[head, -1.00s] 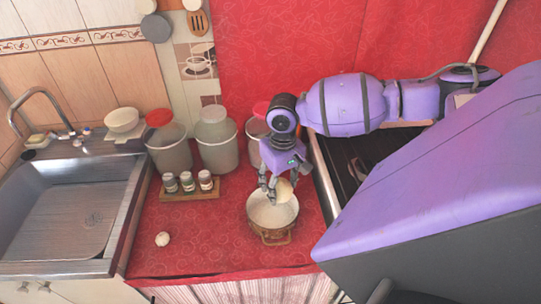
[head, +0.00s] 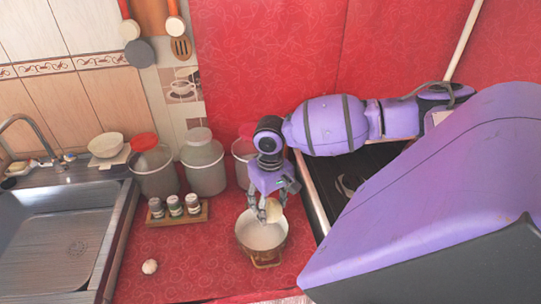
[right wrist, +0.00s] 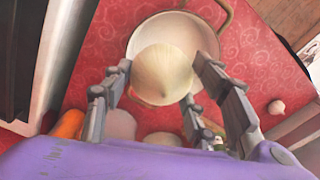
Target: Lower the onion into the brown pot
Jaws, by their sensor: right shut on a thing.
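The pale, cream-coloured onion (head: 274,210) is between the fingers of my right gripper (head: 267,212), which is shut on it. The brown pot (head: 264,256) stands on the red counter, with a light inside and a handle at its front. The onion is over the pot's opening, toward its far right side in the head view. In the right wrist view the onion (right wrist: 163,72) hides part of the pot (right wrist: 205,38), and a finger flanks it on each side. I cannot tell exactly how high it is above the rim. My left gripper is not in view.
Large jars (head: 203,165) stand behind the pot. A wooden tray (head: 179,220) with small jars is to its left. A small white bulb (head: 150,266) lies on the open counter at left. The dark stove (head: 350,185) borders the counter on the right.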

